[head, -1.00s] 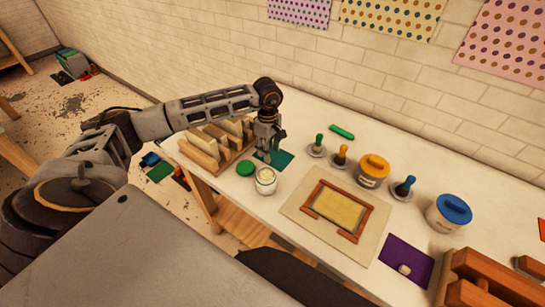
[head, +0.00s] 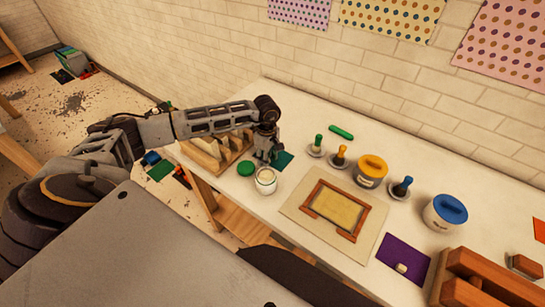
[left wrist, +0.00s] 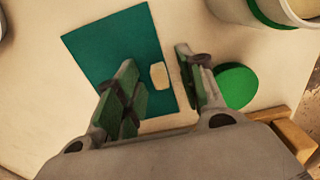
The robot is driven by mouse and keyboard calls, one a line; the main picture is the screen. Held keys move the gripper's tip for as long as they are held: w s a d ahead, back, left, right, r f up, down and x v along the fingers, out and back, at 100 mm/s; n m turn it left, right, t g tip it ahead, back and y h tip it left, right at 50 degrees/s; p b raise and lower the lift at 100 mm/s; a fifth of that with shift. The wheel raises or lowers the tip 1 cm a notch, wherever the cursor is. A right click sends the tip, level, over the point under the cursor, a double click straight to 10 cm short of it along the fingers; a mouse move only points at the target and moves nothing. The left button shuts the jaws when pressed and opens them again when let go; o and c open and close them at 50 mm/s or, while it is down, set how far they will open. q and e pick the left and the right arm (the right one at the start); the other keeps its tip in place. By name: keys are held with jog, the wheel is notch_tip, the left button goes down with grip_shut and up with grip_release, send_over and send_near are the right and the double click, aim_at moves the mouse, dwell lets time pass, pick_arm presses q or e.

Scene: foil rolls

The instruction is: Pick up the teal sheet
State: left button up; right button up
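The teal sheet (head: 284,160) lies flat on the white table, partly hidden behind my left gripper in the head view. In the left wrist view the teal sheet (left wrist: 105,45) shows with a small cream block (left wrist: 159,76) at its right edge. My left gripper (head: 267,158) points down over the sheet. In the left wrist view the left gripper (left wrist: 158,72) is open, with the cream block in the gap between its fingers and nothing visibly held. The left finger overlaps the sheet in the picture; whether it touches is unclear. My right gripper is not in view.
A green lid (head: 246,168) and open jar (head: 266,182) stand close by the gripper. A wooden rack (head: 222,158) is to the left. A framed board (head: 292,208), stampers, the yellow-lidded tub (head: 370,171), blue-lidded tub (head: 445,212) and purple sheet (head: 385,253) lie right.

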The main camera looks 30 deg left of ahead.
pick_arm(q)
jog(key=shift+c, duration=0.5)
jog(key=c, duration=0.8)
jog(key=shift+o, duration=0.2)
jog(key=shift+r, duration=0.1)
notch_tip(320, 180, up, 10)
jog(key=b, duration=0.2)
jog(key=shift+d, duration=0.15)
